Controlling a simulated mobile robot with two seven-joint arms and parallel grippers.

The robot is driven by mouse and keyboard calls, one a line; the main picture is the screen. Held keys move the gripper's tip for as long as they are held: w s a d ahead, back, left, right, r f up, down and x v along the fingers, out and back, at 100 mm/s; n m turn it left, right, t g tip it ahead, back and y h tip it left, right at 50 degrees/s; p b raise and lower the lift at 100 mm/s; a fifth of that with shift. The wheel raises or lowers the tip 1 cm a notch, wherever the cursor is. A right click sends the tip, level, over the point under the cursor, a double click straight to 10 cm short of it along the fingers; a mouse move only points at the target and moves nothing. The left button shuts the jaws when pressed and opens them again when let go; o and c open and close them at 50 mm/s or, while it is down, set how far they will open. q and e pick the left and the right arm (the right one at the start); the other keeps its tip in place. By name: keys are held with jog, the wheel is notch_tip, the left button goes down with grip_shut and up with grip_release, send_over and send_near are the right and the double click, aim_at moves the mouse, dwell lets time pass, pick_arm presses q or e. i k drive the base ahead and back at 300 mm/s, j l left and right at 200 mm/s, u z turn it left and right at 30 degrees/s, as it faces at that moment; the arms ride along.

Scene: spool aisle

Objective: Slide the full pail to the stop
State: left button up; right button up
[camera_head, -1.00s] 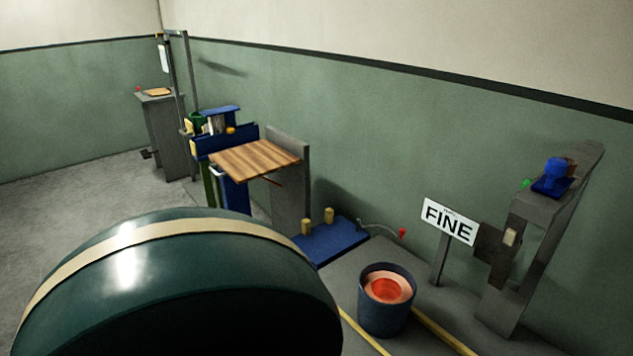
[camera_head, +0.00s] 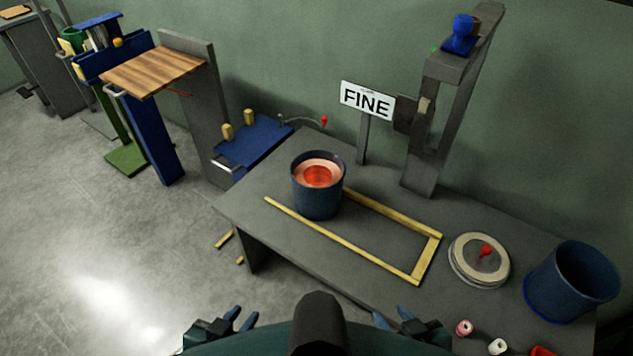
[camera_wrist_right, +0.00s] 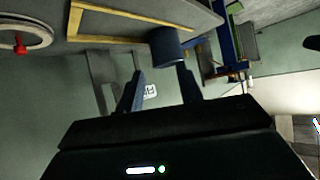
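The full pail (camera_head: 318,196) is dark blue and holds glowing orange-red contents. It stands upright on the grey bench (camera_head: 285,245), at the left end of a yellow rail track (camera_head: 340,240). A yellow crossbar at the track's right end is the stop (camera_head: 428,260), well apart from the pail. My left gripper (camera_head: 241,317) and right gripper (camera_head: 394,317) are low in the head view, in front of the bench. Both are empty with fingers apart. In the right wrist view the pail (camera_wrist_right: 166,46) shows beyond the open right fingers (camera_wrist_right: 160,78).
A round lid with a red knob (camera_head: 480,260) and an empty blue pail (camera_head: 570,283) stand right of the track. Small spools (camera_head: 464,328) lie at the front right. A FINE sign (camera_head: 367,101) and grey post (camera_head: 440,120) stand behind. The track between pail and stop is clear.

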aim_at(318, 176)
jog(key=i+j+z, duration=0.1)
jog(key=j+z, duration=0.15)
jog(key=z, duration=0.15)
jog(key=j+z, duration=0.2)
jog(key=z, duration=0.15)
jog(key=j+z, duration=0.35)
jog(key=j, duration=0.75)
jog(key=k+j+z, duration=0.1)
jog(key=j, duration=1)
jog(key=i+j, duration=0.15)
jog(key=j, duration=0.15)
jog(key=i+j, duration=0.15)
jog(key=j, duration=0.2)
jog(key=i+j, duration=0.1)
jog(key=j, duration=0.2)
